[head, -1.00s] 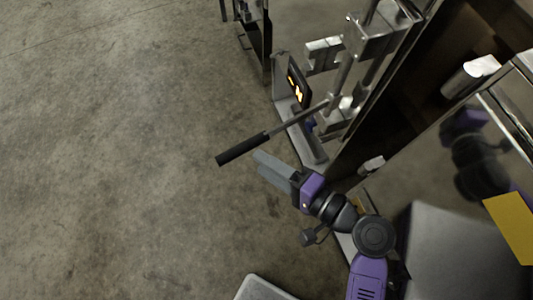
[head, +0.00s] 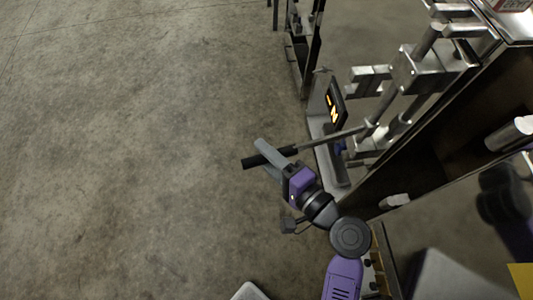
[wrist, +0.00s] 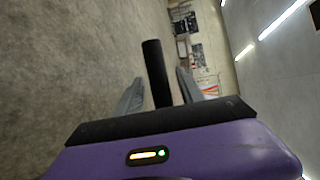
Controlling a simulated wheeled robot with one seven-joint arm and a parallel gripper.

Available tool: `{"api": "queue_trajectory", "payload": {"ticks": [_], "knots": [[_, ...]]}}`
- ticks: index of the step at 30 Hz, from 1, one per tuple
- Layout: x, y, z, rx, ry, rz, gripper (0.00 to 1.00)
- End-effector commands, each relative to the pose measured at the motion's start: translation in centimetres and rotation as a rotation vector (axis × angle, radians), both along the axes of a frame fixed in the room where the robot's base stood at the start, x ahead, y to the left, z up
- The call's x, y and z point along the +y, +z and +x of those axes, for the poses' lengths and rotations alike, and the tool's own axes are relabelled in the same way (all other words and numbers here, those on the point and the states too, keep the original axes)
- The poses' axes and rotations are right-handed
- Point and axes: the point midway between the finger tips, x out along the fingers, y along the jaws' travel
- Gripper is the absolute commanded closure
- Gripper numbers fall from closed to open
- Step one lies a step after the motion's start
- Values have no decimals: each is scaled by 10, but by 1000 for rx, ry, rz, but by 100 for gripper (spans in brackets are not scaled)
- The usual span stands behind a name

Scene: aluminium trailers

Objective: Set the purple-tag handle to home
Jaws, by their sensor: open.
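A handle with a black grip (head: 270,157) and a thin metal rod sticks out to the left from the steel latch hardware (head: 414,70) in the head view. My gripper (head: 265,160) is open at the grip, with a grey finger showing above and beside it. In the wrist view the black grip (wrist: 156,73) stands between the two grey fingers of my gripper (wrist: 160,97), with space visible on both sides. I cannot make out a purple tag on the handle; a small dark bluish patch (head: 339,147) shows near the rod's base.
A metal plate (head: 327,130) with a dark panel and glowing orange marks (head: 333,107) stands just beyond the rod. A dark trailer edge (head: 440,150) runs diagonally at the right. Open concrete floor (head: 120,160) lies to the left.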

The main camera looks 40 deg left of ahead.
Motion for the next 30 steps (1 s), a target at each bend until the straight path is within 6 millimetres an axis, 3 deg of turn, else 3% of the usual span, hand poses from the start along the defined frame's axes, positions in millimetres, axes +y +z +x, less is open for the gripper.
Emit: {"api": "queue_trajectory", "payload": {"ticks": [1,8,30], "knots": [[0,0,0,0,0,0,55],[0,0,0,0,0,0,100],[-1,0,0,0,-1,0,100]]}}
